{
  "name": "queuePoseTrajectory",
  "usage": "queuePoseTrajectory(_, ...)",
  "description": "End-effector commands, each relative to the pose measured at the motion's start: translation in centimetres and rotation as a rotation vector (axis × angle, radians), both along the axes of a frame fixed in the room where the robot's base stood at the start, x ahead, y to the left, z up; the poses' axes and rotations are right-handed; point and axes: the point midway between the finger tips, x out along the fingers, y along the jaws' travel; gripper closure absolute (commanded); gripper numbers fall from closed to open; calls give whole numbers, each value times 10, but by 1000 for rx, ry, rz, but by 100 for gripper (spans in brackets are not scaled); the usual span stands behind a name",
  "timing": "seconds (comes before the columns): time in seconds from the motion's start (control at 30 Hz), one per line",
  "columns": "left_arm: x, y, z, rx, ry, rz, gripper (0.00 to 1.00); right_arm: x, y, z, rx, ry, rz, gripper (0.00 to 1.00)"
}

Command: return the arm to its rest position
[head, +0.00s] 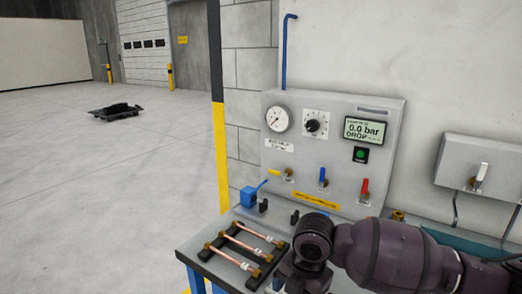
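My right arm (390,252) comes in from the right edge and reaches over the front of the workbench. My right gripper (303,278) points down at the bottom of the picture, just right of a black rack. Its fingertips are not clearly visible, so I cannot tell whether it is open or shut, or whether it holds anything. Three copper tubes with brass fittings lie side by side on the rack; the middle tube (245,247) shows clearly. My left arm and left gripper are not in view.
The workbench (193,247) has a grey test panel (335,150) at its back, with a gauge, a display reading 0.0 bar and coloured levers. A blue fixture (249,197) stands behind the rack. A switch box (478,165) hangs at right. Open floor lies left.

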Motion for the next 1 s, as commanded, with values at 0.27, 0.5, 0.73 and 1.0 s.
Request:
queuePoseTrajectory(0.27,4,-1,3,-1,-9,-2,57,-46,23,-31,151,13,-224,1)
queuePoseTrajectory(0.5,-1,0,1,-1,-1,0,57,-77,27,-46,288,28,-529,1)
queuePoseTrajectory(0.73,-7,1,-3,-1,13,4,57,-102,9,-56,391,48,-888,1)
queuePoseTrajectory(1.0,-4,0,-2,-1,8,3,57,-133,-41,-71,451,56,-1379,1)
